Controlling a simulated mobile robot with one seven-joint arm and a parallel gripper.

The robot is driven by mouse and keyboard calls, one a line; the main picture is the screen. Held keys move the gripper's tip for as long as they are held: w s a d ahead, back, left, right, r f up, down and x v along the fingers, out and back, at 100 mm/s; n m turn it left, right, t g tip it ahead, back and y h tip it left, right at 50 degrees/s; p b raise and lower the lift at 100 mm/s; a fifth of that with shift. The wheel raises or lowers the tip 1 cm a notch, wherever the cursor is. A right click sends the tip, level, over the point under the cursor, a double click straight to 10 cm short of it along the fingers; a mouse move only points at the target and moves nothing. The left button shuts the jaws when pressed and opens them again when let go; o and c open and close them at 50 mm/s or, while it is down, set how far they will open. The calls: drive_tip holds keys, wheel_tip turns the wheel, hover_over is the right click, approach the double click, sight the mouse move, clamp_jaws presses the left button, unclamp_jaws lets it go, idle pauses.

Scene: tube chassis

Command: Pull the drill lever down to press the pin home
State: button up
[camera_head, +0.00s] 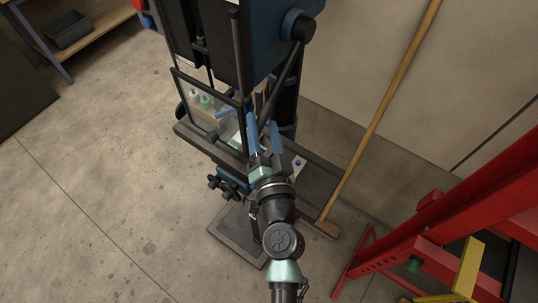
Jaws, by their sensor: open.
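The drill press (205,60) stands at the upper middle, with a dark column and a blue hub (297,25). Its dark lever (284,82) slants from the hub down and to the left. My gripper (262,120), with two blue fingers, is open at the lever's lower end. The lever end appears between or just behind the fingers; I cannot tell whether they touch. The pin cannot be made out; the guard, the press head and my gripper cover much of the work area.
A clear framed guard (208,108) stands left of my gripper, with small bottles (206,101) behind it. A broom (383,103) leans to the right. A red frame (440,255) stands at lower right. A bench with a dark bin (68,30) is upper left. The left floor is clear.

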drive_tip(key=s+d+b, duration=0.1)
drive_tip(key=s+b, duration=0.1)
drive_tip(key=s, duration=0.6)
drive_tip(key=shift+b, duration=0.3)
